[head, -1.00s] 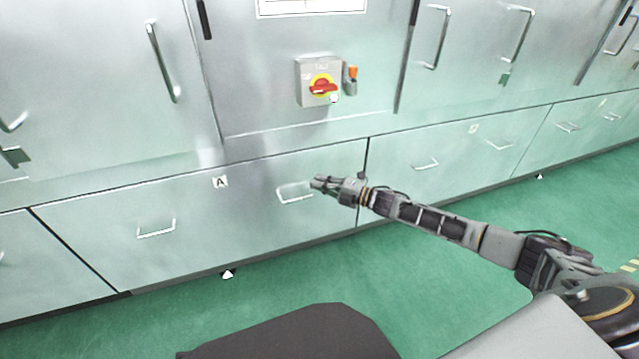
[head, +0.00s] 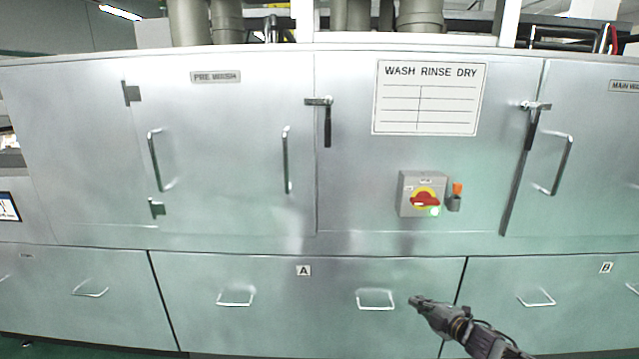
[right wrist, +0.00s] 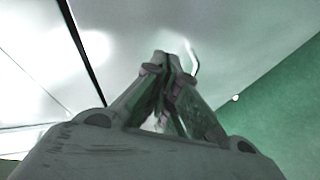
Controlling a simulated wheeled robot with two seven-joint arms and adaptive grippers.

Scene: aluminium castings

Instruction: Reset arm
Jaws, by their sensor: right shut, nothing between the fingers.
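My right gripper (head: 416,301) is at the lower right of the head view, its arm coming in from the bottom edge. It is just right of the right handle (head: 376,299) of the drawer panel marked A (head: 303,271). In the right wrist view the fingertips (right wrist: 168,62) meet, with nothing held. A pale metal panel and a handle (right wrist: 192,62) show behind them; whether the fingers touch the handle I cannot tell. My left gripper is not in view.
The steel washing machine has upper doors, one marked PRE WASH (head: 215,76). A red and yellow rotary switch (head: 424,198) sits on the middle panel beside an orange-topped part (head: 456,190). The panel marked B (head: 606,267) is at right. Green floor (right wrist: 285,110) shows in the wrist view.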

